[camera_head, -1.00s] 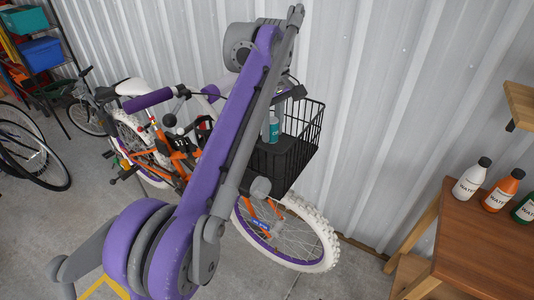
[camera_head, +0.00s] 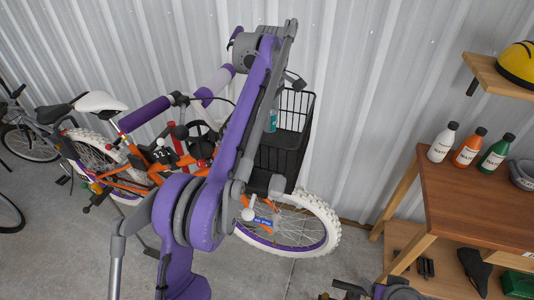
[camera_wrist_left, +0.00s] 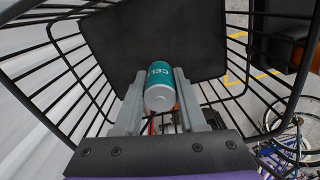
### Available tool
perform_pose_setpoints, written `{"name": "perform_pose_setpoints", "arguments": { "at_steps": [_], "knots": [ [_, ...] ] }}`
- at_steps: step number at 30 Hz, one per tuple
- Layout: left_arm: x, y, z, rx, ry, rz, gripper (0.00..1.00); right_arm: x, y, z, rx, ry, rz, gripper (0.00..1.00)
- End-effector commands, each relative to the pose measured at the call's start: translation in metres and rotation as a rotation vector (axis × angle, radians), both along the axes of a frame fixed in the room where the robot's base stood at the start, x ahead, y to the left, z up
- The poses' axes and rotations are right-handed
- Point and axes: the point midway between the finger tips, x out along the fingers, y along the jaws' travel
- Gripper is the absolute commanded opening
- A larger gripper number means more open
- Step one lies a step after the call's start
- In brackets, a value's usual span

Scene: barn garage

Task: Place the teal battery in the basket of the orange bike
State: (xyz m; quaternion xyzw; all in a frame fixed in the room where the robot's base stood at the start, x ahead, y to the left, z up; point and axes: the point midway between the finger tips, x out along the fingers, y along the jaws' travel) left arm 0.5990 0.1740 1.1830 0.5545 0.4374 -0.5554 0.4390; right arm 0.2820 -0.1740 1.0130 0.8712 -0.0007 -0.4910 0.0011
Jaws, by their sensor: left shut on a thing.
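The teal battery (camera_head: 272,121) shows beside my left arm, against the black wire basket (camera_head: 282,158) on the front of the orange bike (camera_head: 128,186). In the left wrist view, my left gripper (camera_wrist_left: 160,82) is shut on the battery (camera_wrist_left: 159,86), which has white lettering and a pale end. The basket's wire walls (camera_wrist_left: 75,75) rise on both sides of it, with a dark solid panel (camera_wrist_left: 200,45) behind. I cannot tell whether the battery touches the basket. My left arm hides part of the bike and basket.
A corrugated metal wall (camera_head: 360,90) stands close behind the basket. A wooden workbench (camera_head: 485,215) with white, orange and green bottles stands at the right. A yellow helmet (camera_head: 518,65) sits on a shelf above. Other bikes stand at the left.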

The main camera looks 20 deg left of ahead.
Motion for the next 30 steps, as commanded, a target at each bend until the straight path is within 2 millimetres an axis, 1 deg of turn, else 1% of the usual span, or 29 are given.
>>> {"name": "perform_pose_setpoints", "arguments": {
  "at_steps": [2, 6, 9, 12, 17, 22, 24, 30],
  "knots": [
    [0.001, -0.001, -0.006, 0.000, 0.001, 0.002, 0.00, -0.002, 0.000, -0.003, 0.000, 0.003, 0.000, 0.70],
    [0.000, -0.001, -0.034, 0.000, 0.003, 0.003, 0.00, -0.009, 0.000, -0.015, 0.000, 0.017, 0.000, 0.70],
    [0.000, -0.001, -0.052, 0.000, 0.003, 0.003, 0.00, -0.012, 0.000, -0.021, 0.000, 0.024, 0.000, 0.70],
    [0.001, -0.001, -0.062, 0.000, 0.002, 0.003, 0.00, -0.013, 0.000, -0.023, 0.000, 0.026, 0.000, 0.70],
    [0.001, -0.001, -0.072, 0.000, 0.001, 0.003, 0.00, -0.015, 0.000, -0.025, 0.000, 0.028, 0.000, 0.70],
    [0.001, -0.001, -0.097, 0.000, 0.002, 0.003, 0.00, -0.018, 0.000, -0.032, 0.000, 0.034, 0.000, 0.70],
    [0.001, -0.001, -0.101, 0.000, 0.001, 0.003, 0.00, -0.018, 0.000, -0.032, 0.000, 0.035, 0.000, 0.70],
    [0.002, -0.001, -0.100, 0.000, 0.000, 0.003, 0.00, -0.018, 0.000, -0.031, 0.000, 0.034, 0.000, 0.70]
  ]
}}
